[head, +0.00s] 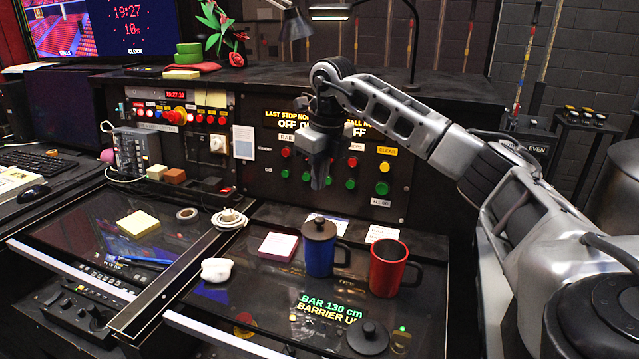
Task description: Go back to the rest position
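My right arm reaches in from the right edge. Its gripper (318,178) points down in front of the button panel (400,150), above the desk. I cannot tell whether its fingers are open or shut, and no held object shows. The panel carries red buttons, green buttons (383,188) and a yellow button (384,167). The arm and gripper hide part of the panel's middle. My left gripper is not in view.
Below the gripper stand a lidded blue mug (319,257) and a red mug (388,268). A desk lamp (330,12) stands behind the panel.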

